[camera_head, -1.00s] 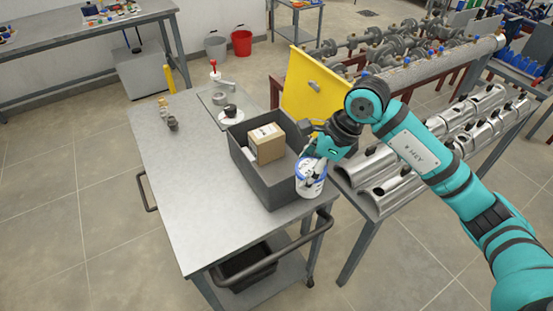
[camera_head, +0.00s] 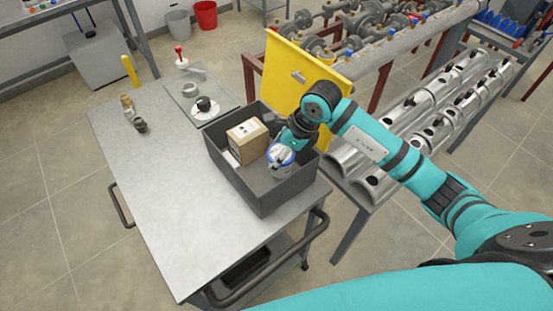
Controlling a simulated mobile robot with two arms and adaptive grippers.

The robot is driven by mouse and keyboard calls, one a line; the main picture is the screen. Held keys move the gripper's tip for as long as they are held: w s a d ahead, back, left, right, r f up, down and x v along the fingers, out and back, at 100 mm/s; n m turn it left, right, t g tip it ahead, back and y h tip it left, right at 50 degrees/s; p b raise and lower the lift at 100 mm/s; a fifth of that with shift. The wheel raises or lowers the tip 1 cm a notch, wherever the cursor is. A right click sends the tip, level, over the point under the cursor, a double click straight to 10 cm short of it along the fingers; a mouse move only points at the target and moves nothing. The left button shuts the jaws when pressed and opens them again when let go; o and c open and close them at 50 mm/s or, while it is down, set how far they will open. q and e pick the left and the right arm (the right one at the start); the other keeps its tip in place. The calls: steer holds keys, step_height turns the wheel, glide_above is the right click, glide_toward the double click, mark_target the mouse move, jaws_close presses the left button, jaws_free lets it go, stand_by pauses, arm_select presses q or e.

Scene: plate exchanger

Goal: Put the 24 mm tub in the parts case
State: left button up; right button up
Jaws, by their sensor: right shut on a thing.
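The tub (camera_head: 281,161), white with a blue rim, is in my right gripper (camera_head: 285,151). My right gripper is shut on it from above. The parts case (camera_head: 262,193) is a dark grey open box on the steel cart. The tub shows within the case's outline, at its right part; whether it touches the floor of the case I cannot tell. The gripper's fingers are partly hidden. My left gripper is not in view.
A cardboard box (camera_head: 247,140) stands in the case, left of the tub. A yellow panel (camera_head: 285,85) rises behind the case. Small fittings (camera_head: 133,114) and a tray (camera_head: 196,94) with parts lie on the cart (camera_head: 160,190), whose front is clear. Metal pipes (camera_head: 450,95) lie to the right.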

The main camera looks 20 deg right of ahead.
steer(key=shift+w+f, duration=0.1)
steer(key=shift+f, duration=0.2)
step_height(320, 180, down, 3)
steer(key=shift+f+p, duration=0.2)
steer(key=shift+p, duration=0.35)
steer(key=shift+f, duration=0.3)
steer(key=o, duration=1.4)
steer(key=shift+f, duration=0.1)
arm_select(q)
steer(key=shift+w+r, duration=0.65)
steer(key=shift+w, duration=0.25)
arm_select(e)
steer(key=shift+o, duration=0.2)
